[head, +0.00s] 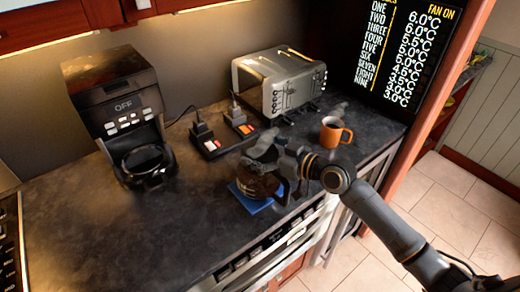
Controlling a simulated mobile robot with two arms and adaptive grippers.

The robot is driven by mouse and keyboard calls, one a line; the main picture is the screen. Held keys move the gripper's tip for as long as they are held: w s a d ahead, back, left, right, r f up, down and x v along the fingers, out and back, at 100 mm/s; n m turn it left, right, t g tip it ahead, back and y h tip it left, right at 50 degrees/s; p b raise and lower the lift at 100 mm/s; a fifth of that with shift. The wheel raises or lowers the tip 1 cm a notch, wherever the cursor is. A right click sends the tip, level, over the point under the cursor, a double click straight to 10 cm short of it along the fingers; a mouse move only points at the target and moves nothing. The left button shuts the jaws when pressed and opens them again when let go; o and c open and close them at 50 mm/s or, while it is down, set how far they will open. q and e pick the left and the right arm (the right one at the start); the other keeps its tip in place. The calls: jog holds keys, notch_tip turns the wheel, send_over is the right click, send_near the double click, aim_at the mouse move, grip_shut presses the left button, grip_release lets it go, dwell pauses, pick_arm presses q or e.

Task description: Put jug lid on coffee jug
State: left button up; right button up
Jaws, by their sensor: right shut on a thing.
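The coffee jug (256,184) is a dark glass jug. It stands on a blue mat (245,200) near the counter's front edge. My right gripper (262,158) is over the top of the jug, its arm coming in from the right. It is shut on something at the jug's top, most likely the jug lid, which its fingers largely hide. I cannot tell whether the lid touches the jug's rim. My left gripper is not in view.
A coffee maker (113,100) reading OFF stands at the left. A power strip with plugs (222,138), a metal toaster (280,82) and an orange mug (332,131) stand behind the jug. The counter's front left (110,235) is clear.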

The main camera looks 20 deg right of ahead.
jog(key=shift+f, duration=0.1)
dwell(0.5)
dwell(0.3)
jog(key=o, duration=0.7)
jog(key=shift+r+p, duration=2.65)
jog(key=shift+r, duration=0.9)
jog(key=shift+f, duration=0.1)
